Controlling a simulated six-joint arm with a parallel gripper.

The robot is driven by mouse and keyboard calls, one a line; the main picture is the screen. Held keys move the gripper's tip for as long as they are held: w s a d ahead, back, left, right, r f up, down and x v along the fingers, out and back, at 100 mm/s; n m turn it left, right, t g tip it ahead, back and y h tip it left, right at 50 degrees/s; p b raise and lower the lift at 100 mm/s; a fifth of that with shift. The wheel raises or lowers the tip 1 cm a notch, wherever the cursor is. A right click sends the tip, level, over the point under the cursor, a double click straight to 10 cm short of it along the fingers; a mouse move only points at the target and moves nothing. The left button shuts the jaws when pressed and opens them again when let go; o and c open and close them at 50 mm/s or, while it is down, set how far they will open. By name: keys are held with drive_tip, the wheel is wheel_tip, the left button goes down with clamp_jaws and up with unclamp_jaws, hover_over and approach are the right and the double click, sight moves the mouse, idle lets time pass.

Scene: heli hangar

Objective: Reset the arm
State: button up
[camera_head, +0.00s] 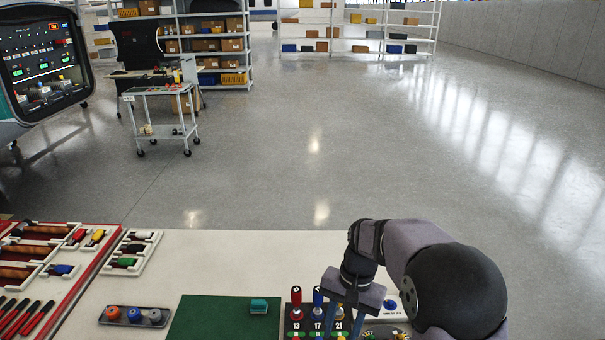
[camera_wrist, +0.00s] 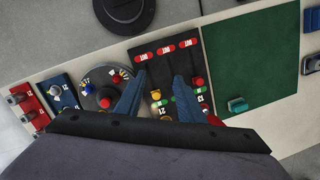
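My gripper (camera_head: 343,325) hangs over the near right part of the white table in the camera_head view, its two blue fingers pointing down. In the camera_wrist view the fingers of my gripper (camera_wrist: 160,80) are apart with nothing held between them. I cannot tell the exact height of the fingertips above the panel.
A green mat (camera_head: 205,318) with a teal block (camera_head: 258,306) lies left of the panel. A dark tray (camera_head: 135,323) holds round knobs. Tool trays (camera_head: 35,250) fill the left. A round dial panel (camera_wrist: 104,84) is close to one finger. Open floor (camera_head: 300,170) lies beyond.

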drive_tip(key=s+d+n, duration=0.2)
drive_tip(key=s+d, duration=0.1)
drive_tip(key=s, duration=0.5)
drive_tip(key=s+d+f+n+t+h, duration=0.1)
drive_tip(key=s+d+n, duration=0.2)
drive_tip(key=s, duration=0.5)
drive_tip(key=shift+s+t+h, duration=0.25)
drive_tip(key=shift+t+h, duration=0.05)
idle(2.0)
